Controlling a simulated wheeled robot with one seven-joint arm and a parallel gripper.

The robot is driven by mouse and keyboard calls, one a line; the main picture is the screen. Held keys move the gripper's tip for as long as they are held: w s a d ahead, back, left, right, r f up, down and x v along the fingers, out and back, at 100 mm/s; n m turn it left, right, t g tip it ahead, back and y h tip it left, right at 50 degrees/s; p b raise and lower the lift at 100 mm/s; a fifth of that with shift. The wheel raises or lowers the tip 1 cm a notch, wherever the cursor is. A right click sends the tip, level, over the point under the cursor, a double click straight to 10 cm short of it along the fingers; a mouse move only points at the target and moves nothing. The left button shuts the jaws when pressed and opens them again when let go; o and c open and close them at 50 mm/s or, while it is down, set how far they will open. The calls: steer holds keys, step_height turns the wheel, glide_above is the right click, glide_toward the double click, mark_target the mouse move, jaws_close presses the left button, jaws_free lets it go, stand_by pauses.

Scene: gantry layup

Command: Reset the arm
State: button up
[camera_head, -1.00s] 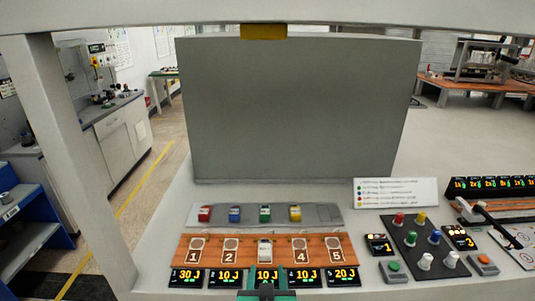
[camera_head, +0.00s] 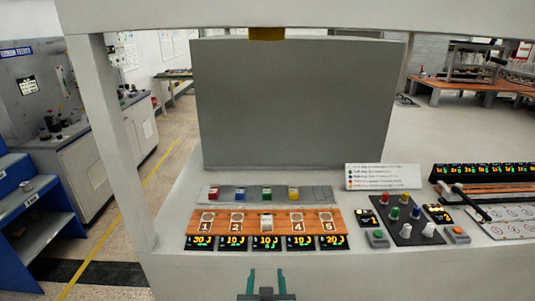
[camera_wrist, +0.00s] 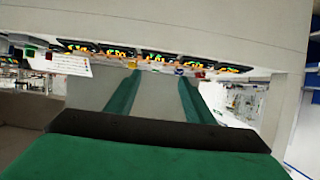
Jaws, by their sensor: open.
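My gripper (camera_head: 266,284) is in front of the table's near edge at the bottom of the head view, its two green fingers apart with nothing between them. In the wrist view my gripper (camera_wrist: 152,92) also shows two green fingers spread apart and empty. The orange-brown board (camera_head: 252,225) with numbered spots lies on the table beyond the gripper.
A grey strip (camera_head: 325,192) with red, blue, green and yellow blocks lies behind the board. Displays (camera_head: 232,242) line its front. A dark knob panel (camera_head: 407,233) stands to the right, and a large grey panel (camera_head: 297,105) behind. White gantry posts (camera_head: 108,140) frame the table.

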steer(key=s+f, duration=1.5)
steer(key=s, duration=0.2)
steer(key=s+r+t, duration=0.1)
steer(key=s, duration=1.8)
steer(key=shift+s+r+t, duration=0.2)
steer(key=shift+s+t, duration=0.2)
